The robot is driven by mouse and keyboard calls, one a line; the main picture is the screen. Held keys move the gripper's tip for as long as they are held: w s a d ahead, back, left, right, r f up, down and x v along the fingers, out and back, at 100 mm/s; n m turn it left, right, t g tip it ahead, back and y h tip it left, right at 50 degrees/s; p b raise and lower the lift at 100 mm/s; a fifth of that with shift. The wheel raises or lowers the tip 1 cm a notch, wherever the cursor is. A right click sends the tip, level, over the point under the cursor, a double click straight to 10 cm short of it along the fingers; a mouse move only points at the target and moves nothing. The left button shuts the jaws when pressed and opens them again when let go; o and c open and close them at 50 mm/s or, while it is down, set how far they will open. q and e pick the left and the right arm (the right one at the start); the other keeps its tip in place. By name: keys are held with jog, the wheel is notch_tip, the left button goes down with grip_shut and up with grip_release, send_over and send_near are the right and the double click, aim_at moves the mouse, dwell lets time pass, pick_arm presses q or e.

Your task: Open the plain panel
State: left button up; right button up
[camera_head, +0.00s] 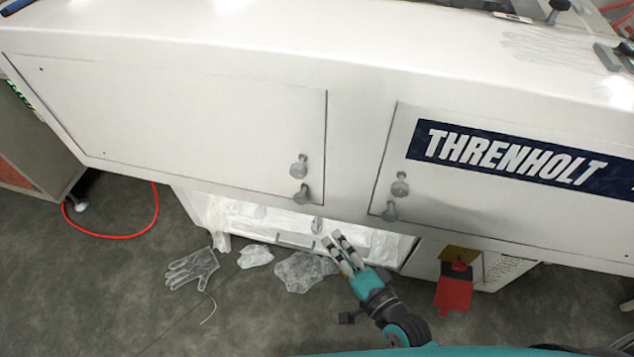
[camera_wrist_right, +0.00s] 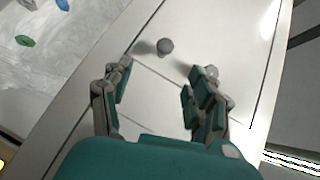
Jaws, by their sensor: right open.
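The plain panel (camera_head: 180,110) is a white, unmarked door on the left of the long white cabinet front. It lies flush and closed. Two grey knobs (camera_head: 300,166) sit one above the other by its lower right corner. My right gripper (camera_head: 334,240) is open and empty, below and slightly right of these knobs, pointing up toward the cabinet. In the right wrist view, the right gripper (camera_wrist_right: 158,85) has its fingers apart, with one knob (camera_wrist_right: 165,46) beyond the gap and another partly hidden behind the right finger. My left gripper is not in view.
A second panel (camera_head: 480,200) with THRENHOLT lettering and its own two knobs is on the right. Below the cabinet is an open bay lined with clear film (camera_head: 260,222). A film glove (camera_head: 192,268) and film scraps lie on the floor. An orange cable (camera_head: 120,236) loops at left.

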aim_at(303, 202)
jog(key=x, duration=0.5)
jog(key=r+x, duration=0.1)
jog(key=x, duration=1)
jog(key=shift+w+a+r+p, duration=0.1)
jog(key=shift+w+r+p, duration=0.1)
jog(key=shift+p, duration=0.1)
jog(key=shift+w+a+f, duration=0.1)
jog(key=shift+w, duration=0.15)
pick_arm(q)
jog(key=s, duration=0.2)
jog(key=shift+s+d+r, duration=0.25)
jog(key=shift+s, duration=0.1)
pick_arm(e)
jog(key=shift+w, duration=0.1)
grip_shut()
